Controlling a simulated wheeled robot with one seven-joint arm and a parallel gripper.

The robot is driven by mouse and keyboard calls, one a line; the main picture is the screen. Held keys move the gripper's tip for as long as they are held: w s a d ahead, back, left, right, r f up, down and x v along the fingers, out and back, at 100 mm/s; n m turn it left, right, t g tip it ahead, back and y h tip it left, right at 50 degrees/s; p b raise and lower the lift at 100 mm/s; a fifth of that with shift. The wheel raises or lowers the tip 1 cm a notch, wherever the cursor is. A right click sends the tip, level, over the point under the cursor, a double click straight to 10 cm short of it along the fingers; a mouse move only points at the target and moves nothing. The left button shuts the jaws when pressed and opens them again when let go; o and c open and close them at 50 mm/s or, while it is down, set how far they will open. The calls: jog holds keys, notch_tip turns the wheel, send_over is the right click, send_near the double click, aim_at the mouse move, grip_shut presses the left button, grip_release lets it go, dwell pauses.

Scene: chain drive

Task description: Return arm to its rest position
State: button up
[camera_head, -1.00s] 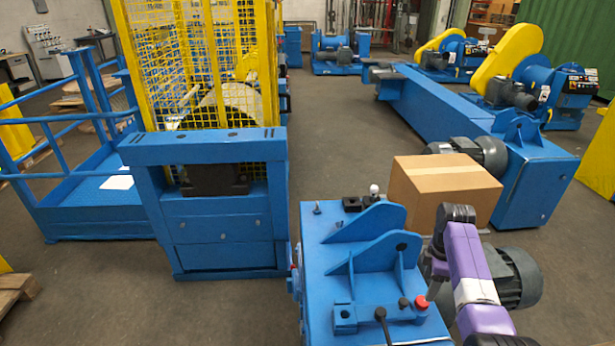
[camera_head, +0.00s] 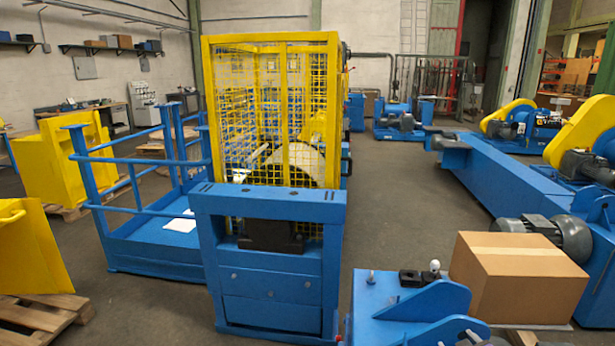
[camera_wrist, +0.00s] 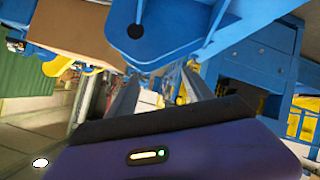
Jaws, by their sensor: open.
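My gripper (camera_wrist: 157,92) shows in the wrist view with its two grey fingers apart and nothing between them. My purple wrist housing, with a small lit indicator, fills the lower part of that view. A blue bracket plate with a dark hole (camera_wrist: 138,30) is close beyond the fingers; I cannot tell whether they touch it. In the head view the blue machine with upright brackets (camera_head: 415,303) is cut off at the bottom right. Only a small part of my arm shows at that bottom edge, and my gripper is not visible there.
A cardboard box (camera_head: 515,280) stands right of the bracketed machine and shows in the wrist view (camera_wrist: 68,25). A blue press (camera_head: 270,270) with a yellow mesh cage (camera_head: 270,110) stands at centre. A pallet (camera_head: 40,318) is at left. Floor (camera_head: 385,190) is open behind.

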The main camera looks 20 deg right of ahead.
jog(key=s+a+r+m+t, duration=0.15)
jog(key=s+a, duration=0.25)
jog(key=a, duration=0.4)
jog(key=s+a+r+t+y, duration=0.1)
jog(key=s+a+r+t, duration=0.15)
jog(key=s+a, duration=0.4)
jog(key=s+a+r+m+t, duration=0.1)
jog(key=s+a+r+t, duration=0.15)
jog(key=a, duration=0.65)
jog(key=s+a+r+n+y, duration=0.1)
jog(key=s+a+r+y, duration=0.1)
jog(key=s+a, duration=0.5)
jog(key=s+a+r+n+g+y+b, duration=0.1)
jog(key=s+a, duration=0.5)
jog(key=s, duration=0.7)
notch_tip(320, 180, up, 2)
jog(key=n+y, duration=0.1)
jog(key=y, duration=0.2)
jog(key=shift+a, duration=0.35)
